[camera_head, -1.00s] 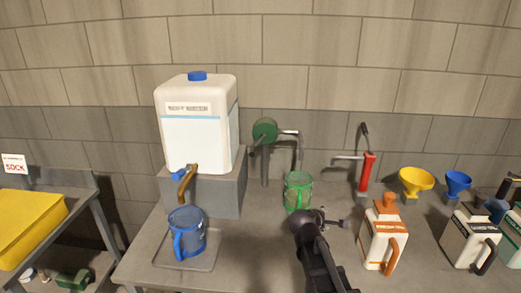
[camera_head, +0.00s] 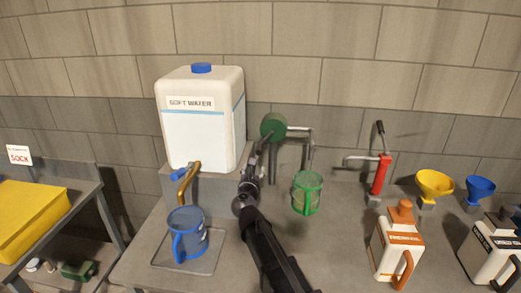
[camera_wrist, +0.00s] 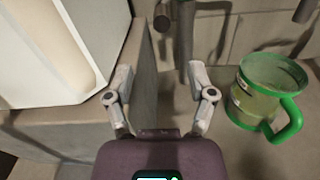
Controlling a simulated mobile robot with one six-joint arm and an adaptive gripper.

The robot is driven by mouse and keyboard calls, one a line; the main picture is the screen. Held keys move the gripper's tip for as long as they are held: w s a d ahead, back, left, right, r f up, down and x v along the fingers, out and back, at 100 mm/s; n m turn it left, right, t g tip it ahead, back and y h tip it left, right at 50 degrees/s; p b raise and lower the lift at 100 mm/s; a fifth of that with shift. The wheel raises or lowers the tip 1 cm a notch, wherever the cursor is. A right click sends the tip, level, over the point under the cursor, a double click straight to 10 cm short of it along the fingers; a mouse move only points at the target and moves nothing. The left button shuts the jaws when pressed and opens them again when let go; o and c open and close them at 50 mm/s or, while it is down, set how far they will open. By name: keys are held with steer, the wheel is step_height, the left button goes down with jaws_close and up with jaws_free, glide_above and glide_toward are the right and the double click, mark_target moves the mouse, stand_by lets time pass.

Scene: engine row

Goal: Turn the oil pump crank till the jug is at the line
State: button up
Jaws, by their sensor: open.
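The green oil pump (camera_head: 273,127) stands on a post at the back of the bench, its spout reaching right over the green-rimmed clear jug (camera_head: 306,192). The jug also shows at the right in the wrist view (camera_wrist: 262,95), handle toward the front right. Its level and line cannot be read clearly. A dark crank handle (camera_wrist: 162,20) hangs beside the pump post in the wrist view, ahead of my gripper (camera_wrist: 161,75). The fingers are apart with nothing between them. In the head view my gripper (camera_head: 250,180) stands left of the jug, partly hiding the crank.
A white soft water tank (camera_head: 203,125) on a grey block stands close left of my gripper. A blue jug (camera_head: 187,235) sits under its tap. To the right are a red pump (camera_head: 381,175), an orange-capped container (camera_head: 397,245) and yellow (camera_head: 434,184) and blue (camera_head: 480,187) funnels.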

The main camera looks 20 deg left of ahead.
mark_target(259, 149)
steer(key=shift+w, duration=0.25)
steer(key=x, duration=1.3)
steer(key=shift+w, duration=0.2)
jaws_close()
steer(key=shift+a, duration=0.2)
steer(key=shift+d, duration=0.2)
